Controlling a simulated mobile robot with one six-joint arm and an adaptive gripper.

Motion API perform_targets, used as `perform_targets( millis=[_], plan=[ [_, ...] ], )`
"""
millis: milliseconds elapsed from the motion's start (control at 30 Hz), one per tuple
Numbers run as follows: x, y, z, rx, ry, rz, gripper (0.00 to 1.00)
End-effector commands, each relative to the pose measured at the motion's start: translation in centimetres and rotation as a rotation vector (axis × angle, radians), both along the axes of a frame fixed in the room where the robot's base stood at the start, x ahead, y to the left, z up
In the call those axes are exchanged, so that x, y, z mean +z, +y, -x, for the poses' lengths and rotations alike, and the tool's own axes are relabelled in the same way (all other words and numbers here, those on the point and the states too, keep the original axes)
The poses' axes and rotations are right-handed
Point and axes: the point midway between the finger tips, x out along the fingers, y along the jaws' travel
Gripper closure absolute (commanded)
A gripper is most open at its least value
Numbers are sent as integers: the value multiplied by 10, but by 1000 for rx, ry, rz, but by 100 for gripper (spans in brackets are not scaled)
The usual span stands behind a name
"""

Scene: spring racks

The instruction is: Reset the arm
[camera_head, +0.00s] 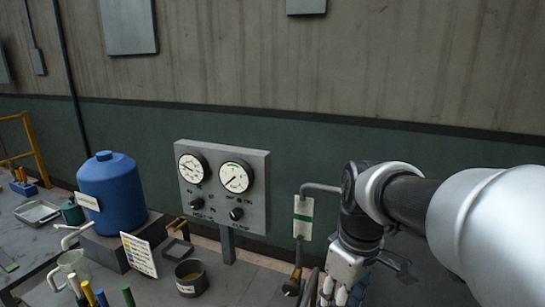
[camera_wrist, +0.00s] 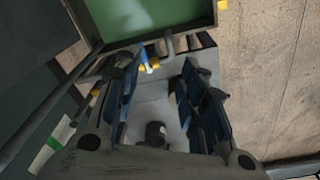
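My arm reaches in from the right in the head view, and my gripper (camera_head: 342,293) hangs low at the bottom edge, partly cut off. In the wrist view my gripper (camera_wrist: 163,75) shows two dark fingers with blue pads, set apart. I see nothing clasped between them. A pale grey surface with a dark round knob-like part (camera_wrist: 155,132) shows between and below the fingers. I cannot tell what that part belongs to.
A gauge panel (camera_head: 223,216) stands left of my arm, beside a blue tank (camera_head: 111,192). A grey pipe with a tag (camera_head: 303,217) is close to my wrist. A dark cup (camera_head: 191,279) sits on the bench. A green panel (camera_wrist: 140,14) shows in the wrist view.

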Motion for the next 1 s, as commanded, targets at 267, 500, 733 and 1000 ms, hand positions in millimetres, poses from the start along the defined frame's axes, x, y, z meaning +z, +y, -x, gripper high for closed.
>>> perform_targets(
  millis=[267, 500, 733, 1000],
  plan=[
    [8, -7, 90, -348, -167, -34, 62],
    [-12, -11, 144, -589, -278, -95, 62],
    [-23, -13, 161, -677, -313, -123, 62],
    [-23, -13, 161, -679, -312, -124, 62]
  ],
)
